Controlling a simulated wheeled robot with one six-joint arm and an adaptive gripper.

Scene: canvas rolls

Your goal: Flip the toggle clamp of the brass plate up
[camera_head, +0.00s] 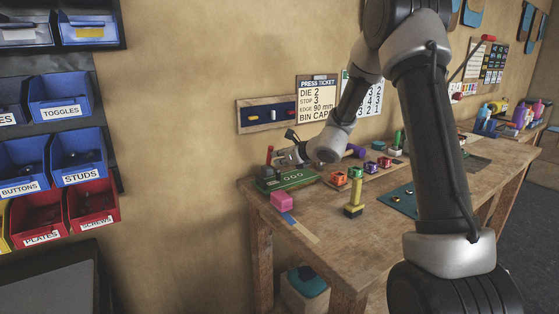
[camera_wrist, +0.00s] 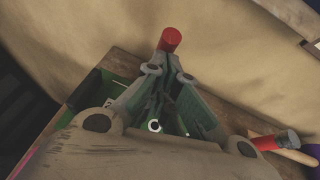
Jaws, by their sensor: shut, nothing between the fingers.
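A green fixture (camera_head: 290,180) lies at the left end of the workbench. A red-tipped handle (camera_head: 269,154) stands upright at its left side. In the wrist view a red handle end (camera_wrist: 170,39) shows just beyond my fingertips, and a second red-ended metal lever (camera_wrist: 278,141) lies low at the right. My gripper (camera_head: 293,154) is low over the fixture, and its fingers (camera_wrist: 165,76) are shut and empty. I cannot tell whether they touch the red handle. The brass plate cannot be made out; my gripper covers much of the fixture.
The wall, with a blue tool board (camera_head: 267,114), is close behind. The front bench top (camera_head: 325,232) is fairly clear.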

